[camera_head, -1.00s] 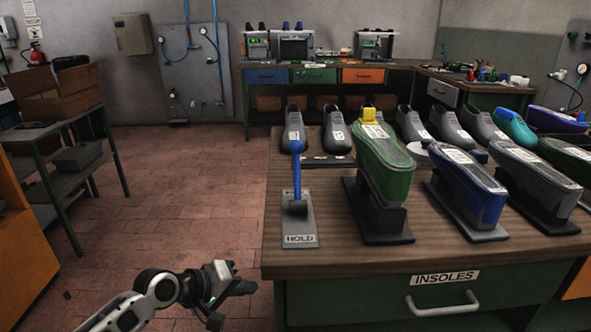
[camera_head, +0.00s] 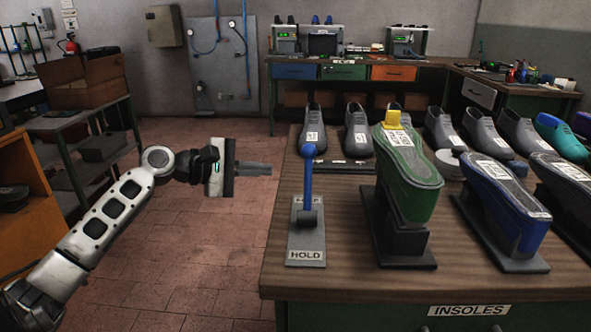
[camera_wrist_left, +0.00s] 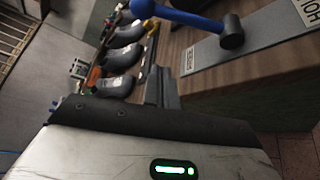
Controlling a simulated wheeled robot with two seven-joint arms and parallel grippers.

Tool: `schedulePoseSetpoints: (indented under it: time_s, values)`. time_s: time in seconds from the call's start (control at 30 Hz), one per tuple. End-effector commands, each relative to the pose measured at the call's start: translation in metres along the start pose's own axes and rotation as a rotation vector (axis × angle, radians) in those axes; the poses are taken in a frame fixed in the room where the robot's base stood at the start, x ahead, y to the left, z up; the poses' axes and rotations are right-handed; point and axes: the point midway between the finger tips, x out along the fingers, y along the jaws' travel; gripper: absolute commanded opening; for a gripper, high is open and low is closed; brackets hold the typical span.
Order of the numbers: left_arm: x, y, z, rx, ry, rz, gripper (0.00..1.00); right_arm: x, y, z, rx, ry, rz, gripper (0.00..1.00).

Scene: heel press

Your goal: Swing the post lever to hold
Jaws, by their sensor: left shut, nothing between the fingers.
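The post lever (camera_head: 308,185) is a blue rod with a ball top on a dark pivot. It stands on a grey plate (camera_head: 306,241) at the table's left edge, with HOLD printed on the near end. The far label is partly hidden by the rod. The lever leans toward the far end, away from HOLD. My left gripper (camera_head: 270,169) is shut and empty, left of the lever and apart from it, pointing right. In the left wrist view the blue lever (camera_wrist_left: 190,18) shows beyond the fingers (camera_wrist_left: 161,88). My right gripper is not in view.
A green shoe form (camera_head: 412,185) with a yellow piece stands right of the lever, then a blue one (camera_head: 505,205). Several grey shoes line the table's back. The wooden tabletop (camera_head: 340,270) is bare in front. Open floor lies left of the table.

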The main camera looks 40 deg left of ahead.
Motion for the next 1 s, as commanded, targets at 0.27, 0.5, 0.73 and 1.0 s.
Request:
schedulePoseSetpoints:
  time_s: [0.27,0.5,0.73,1.0]
  values:
    - [0.053,0.002,0.001,0.001,-0.001,0.002,0.0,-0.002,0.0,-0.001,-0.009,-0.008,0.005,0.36]
    - [0.076,0.001,0.009,0.004,0.0,-0.003,0.0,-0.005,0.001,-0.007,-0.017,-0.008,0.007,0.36]
    - [0.067,0.0,0.031,0.002,0.001,-0.002,0.0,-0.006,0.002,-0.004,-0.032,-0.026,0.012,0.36]
    - [0.065,-0.001,0.038,0.001,0.002,-0.001,0.0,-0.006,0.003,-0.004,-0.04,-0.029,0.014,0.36]
